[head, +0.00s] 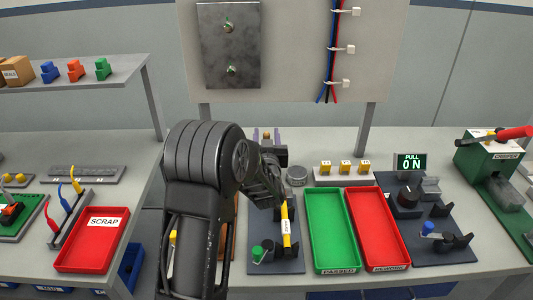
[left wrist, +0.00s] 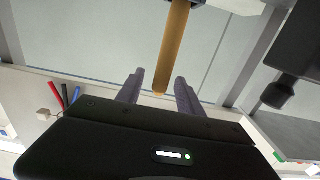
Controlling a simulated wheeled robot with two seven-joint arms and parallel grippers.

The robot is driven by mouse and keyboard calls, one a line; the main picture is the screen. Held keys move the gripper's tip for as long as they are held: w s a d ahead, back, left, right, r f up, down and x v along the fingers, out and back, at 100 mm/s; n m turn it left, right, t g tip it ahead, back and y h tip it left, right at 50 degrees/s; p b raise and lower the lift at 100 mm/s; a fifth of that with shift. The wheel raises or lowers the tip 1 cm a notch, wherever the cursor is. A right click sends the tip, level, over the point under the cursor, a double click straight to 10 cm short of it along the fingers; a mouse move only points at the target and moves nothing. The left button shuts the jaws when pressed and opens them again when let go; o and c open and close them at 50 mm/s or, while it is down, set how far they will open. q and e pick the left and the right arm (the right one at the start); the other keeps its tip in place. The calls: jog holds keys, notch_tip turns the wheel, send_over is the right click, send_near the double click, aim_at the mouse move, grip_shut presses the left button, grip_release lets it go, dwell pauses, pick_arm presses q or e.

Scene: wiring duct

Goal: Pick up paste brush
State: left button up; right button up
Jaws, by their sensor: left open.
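An orange-brown rod (left wrist: 172,50), probably the brush handle, shows between and beyond the fingertips. I see no contact. My right gripper is not in view.
A green-capped item (head: 257,252) and dark holders share the plate. A green tray (head: 330,232) and a red tray (head: 377,228) stand close to the right. A round tin (head: 297,176) is just behind. A red scrap tray (head: 92,240) is at the left.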

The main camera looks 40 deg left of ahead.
pick_arm(q)
jog(key=shift+c, duration=0.2)
grip_shut()
jog(key=shift+r, duration=0.15)
dwell(0.4)
notch_tip(320, 180, up, 10)
jog(key=shift+f+b, duration=0.1)
jog(key=shift+b, duration=0.2)
dwell(0.6)
